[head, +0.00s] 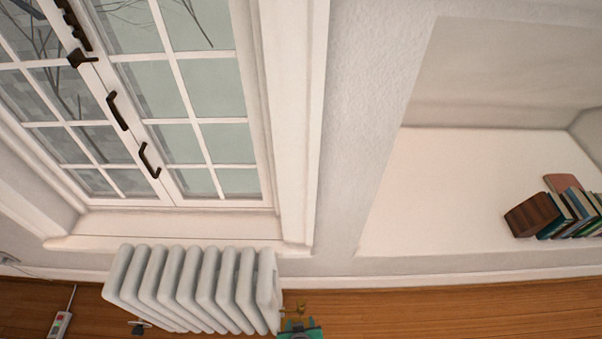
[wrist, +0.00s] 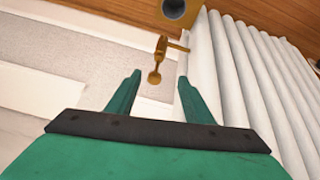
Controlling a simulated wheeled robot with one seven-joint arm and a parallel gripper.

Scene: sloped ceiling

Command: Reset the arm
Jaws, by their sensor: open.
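My gripper (wrist: 159,77) shows in the wrist view with two green fingers spread apart and nothing between them that it grips. In the head view a teal part of my gripper (head: 300,329) shows at the bottom edge, just right of the radiator; most of my arm is out of frame. Beyond the fingertips in the wrist view is a brass radiator valve (wrist: 156,77). I cannot tell how far it is from the fingers.
A white ribbed radiator (head: 192,285) stands under a window (head: 200,90), and fills the right of the wrist view (wrist: 235,70). Books (head: 565,212) lie in a wall niche (head: 430,190) at right. A power strip (head: 60,324) lies on the wooden floor (head: 430,310). The floor at right looks clear.

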